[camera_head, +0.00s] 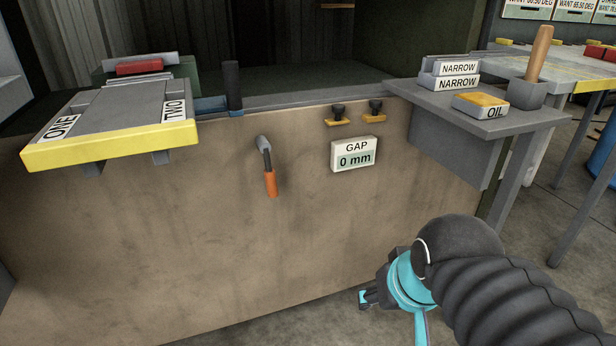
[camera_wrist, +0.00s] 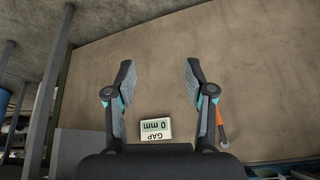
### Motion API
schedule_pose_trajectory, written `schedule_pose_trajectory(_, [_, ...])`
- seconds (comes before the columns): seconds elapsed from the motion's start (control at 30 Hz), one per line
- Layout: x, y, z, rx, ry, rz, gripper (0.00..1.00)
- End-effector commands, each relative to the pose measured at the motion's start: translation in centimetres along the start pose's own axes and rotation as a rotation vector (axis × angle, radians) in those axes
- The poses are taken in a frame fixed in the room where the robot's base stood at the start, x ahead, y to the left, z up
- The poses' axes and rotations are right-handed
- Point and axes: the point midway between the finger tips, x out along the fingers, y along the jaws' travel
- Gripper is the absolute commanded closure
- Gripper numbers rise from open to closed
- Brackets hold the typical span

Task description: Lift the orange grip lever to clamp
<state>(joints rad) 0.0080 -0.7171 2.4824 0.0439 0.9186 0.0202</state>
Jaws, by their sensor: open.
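The orange grip lever (camera_head: 270,183) hangs pointing down from a grey pivot (camera_head: 263,143) on the front of the brown panel. In the wrist view, where the scene appears turned over, the lever (camera_wrist: 222,130) shows just right of the right finger, partly hidden by it. My gripper (camera_head: 369,298) is low and to the right of the lever in the head view, apart from it. In the wrist view my gripper (camera_wrist: 157,78) has its two fingers wide apart with nothing between the tips but bare panel.
A yellow-edged shelf (camera_head: 110,145) juts out at upper left. A grey side shelf (camera_head: 490,122) juts out at right. The lower panel (camera_head: 200,260) is clear.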

Motion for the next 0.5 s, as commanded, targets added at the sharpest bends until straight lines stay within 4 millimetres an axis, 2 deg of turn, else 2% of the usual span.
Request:
schedule_pose_trajectory(0.27, [2.9, -4.2, -2.7, 0.384, -0.261, -0.201, 0.46])
schedule_pose_trajectory(0.5, [5.5, -8.1, -7.5, 0.786, -0.53, -0.402, 0.46])
